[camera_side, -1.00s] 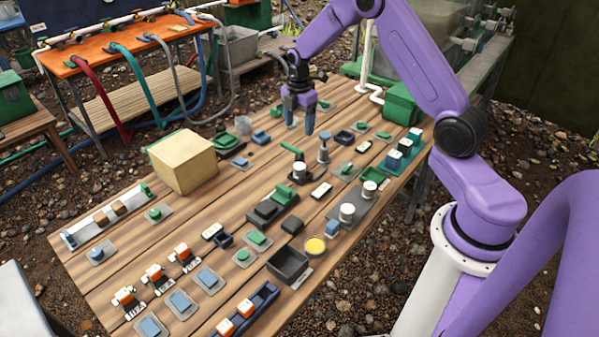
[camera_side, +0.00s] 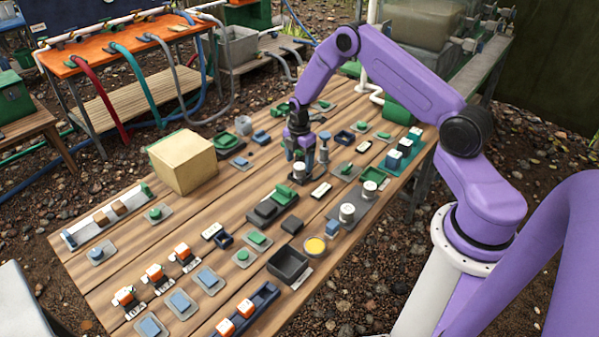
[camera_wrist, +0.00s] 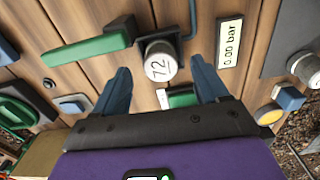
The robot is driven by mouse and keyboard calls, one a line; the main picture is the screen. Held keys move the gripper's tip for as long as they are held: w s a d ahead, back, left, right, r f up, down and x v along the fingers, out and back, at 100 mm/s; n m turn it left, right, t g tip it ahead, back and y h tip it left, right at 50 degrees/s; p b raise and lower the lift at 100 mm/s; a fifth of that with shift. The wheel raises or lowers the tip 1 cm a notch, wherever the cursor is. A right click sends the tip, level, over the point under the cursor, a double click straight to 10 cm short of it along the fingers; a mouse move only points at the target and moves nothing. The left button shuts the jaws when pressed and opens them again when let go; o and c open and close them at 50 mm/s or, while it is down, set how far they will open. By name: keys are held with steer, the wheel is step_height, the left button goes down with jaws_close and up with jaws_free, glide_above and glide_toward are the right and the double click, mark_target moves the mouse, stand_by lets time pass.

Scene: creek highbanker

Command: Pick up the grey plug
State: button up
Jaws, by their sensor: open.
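No piece can be told for certain as the grey plug. A blue-grey upright post with a rounded top (camera_side: 324,148) stands just right of my gripper (camera_side: 299,152) in the side view; I cannot tell if it is the plug. My gripper is open and points down over the bench. In the wrist view, its blue fingers (camera_wrist: 160,67) are spread on either side of a white-capped knob marked 72 (camera_wrist: 160,65). The fingers hold nothing. A green block (camera_wrist: 183,98) lies nearer the palm, partly hidden.
The plank bench (camera_side: 128,241) is crowded with small fittings. A green lever (camera_wrist: 88,47) and a white label (camera_wrist: 230,42) flank the knob. A tan box (camera_side: 182,162) stands at left.

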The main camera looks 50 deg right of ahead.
mark_target(299, 166)
steer(key=shift+f, duration=1.6)
steer(key=c, duration=1.3)
steer(key=shift+o, duration=0.2)
steer(key=shift+r, duration=0.1)
steer(key=shift+r, duration=0.55)
step_height(299, 166, up, 2)
steer(key=shift+r, duration=0.1)
steer(key=s+a+r, duration=0.3)
steer(key=s+r, duration=0.6)
steer(key=s, duration=0.4)
steer(key=shift+s+a+r, duration=0.25)
steer(key=shift+s, duration=0.05)
